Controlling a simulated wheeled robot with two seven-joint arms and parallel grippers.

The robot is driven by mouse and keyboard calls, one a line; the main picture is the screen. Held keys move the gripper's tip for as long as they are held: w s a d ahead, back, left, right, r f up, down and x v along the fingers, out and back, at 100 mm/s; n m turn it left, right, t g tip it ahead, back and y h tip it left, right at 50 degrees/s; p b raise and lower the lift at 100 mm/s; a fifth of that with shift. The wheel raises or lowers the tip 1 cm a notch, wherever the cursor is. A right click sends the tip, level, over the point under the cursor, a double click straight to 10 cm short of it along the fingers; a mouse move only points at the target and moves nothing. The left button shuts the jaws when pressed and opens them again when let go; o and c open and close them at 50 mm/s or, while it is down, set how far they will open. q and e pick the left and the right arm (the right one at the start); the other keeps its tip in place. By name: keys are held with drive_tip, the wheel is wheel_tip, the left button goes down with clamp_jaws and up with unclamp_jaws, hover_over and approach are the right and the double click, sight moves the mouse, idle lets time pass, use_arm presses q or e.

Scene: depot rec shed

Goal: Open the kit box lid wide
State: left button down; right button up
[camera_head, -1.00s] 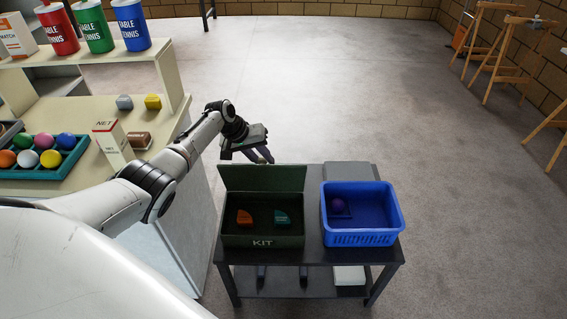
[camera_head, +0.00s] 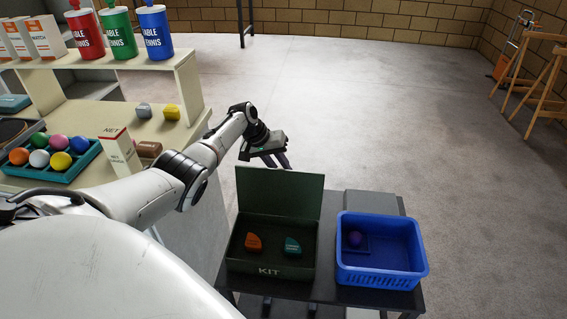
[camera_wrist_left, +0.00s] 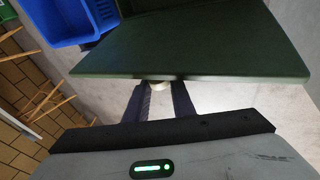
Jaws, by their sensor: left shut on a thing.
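The dark green kit box (camera_head: 270,271) stands on a dark table with its lid (camera_head: 280,192) raised at the back, standing roughly upright. An orange piece (camera_head: 253,243) and a teal piece (camera_head: 292,247) lie inside. My left gripper (camera_head: 279,161) is behind the lid's top edge. My right gripper is not in view.
At left, a counter (camera_head: 183,135) holds a ball tray (camera_head: 45,175), a NET box (camera_head: 120,150) and cans. The floor behind the table is clear.

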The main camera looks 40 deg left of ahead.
use_arm(q)
drive_tip(key=shift+s+f, duration=0.25)
drive_tip(key=shift+f, duration=0.2)
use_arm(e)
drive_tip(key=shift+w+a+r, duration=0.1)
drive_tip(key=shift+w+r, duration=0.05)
use_arm(q)
drive_tip(key=c, duration=1.5)
unclamp_jaws()
drive_tip(key=shift+w+f, duration=0.1)
drive_tip(key=shift+r, duration=0.2)
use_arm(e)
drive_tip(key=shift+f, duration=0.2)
use_arm(q)
drive_tip(key=shift+p+v, duration=1.8)
drive_tip(key=shift+v, duration=3.35)
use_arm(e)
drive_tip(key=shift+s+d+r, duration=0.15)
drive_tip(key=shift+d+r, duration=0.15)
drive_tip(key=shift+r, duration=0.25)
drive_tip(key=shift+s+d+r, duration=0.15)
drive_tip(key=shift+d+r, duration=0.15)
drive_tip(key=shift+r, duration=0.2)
use_arm(q)
drive_tip(key=shift+w, duration=0.2)
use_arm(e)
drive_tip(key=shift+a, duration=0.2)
